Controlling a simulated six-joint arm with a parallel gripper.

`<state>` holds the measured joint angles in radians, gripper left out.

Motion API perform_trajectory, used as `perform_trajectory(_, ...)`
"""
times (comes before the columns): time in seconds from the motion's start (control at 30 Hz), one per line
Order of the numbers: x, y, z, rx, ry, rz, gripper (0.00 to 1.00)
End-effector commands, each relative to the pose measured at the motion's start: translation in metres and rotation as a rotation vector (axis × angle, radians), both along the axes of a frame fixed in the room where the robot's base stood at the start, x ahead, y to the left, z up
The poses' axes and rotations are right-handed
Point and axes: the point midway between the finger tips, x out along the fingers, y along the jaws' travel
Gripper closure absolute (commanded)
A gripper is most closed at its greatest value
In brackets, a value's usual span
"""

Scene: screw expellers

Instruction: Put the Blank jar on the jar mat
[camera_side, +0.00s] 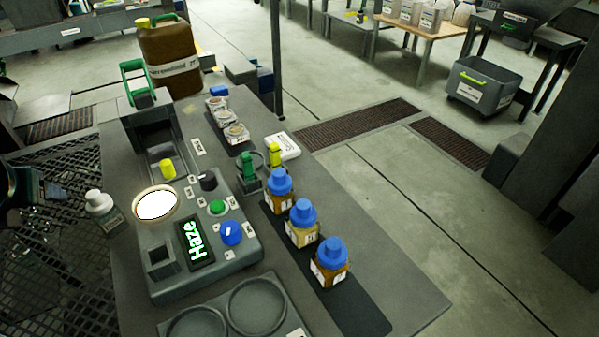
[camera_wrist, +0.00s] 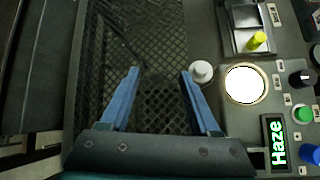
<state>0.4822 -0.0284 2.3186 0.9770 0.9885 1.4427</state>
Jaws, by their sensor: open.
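The instrument (camera_side: 162,284) has a lit "Haze" display, coloured knobs and a bright round disc (camera_side: 157,204). A grey plate with two round recesses (camera_side: 256,307) lies in front. Several small containers (camera_side: 236,133) and a brown jug (camera_side: 172,57) stand farther back.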

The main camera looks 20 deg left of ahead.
Motion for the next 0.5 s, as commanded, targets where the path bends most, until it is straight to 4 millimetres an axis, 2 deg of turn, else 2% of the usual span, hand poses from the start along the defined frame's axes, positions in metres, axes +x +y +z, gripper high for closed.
perform_trajectory(0.2, 0.022, -0.014, 0.019, -0.15, -0.021, -0.123, 0.37)
perform_trajectory(0.5, 0.05, -0.019, 0.06, -0.19, -0.143, -0.274, 0.37)
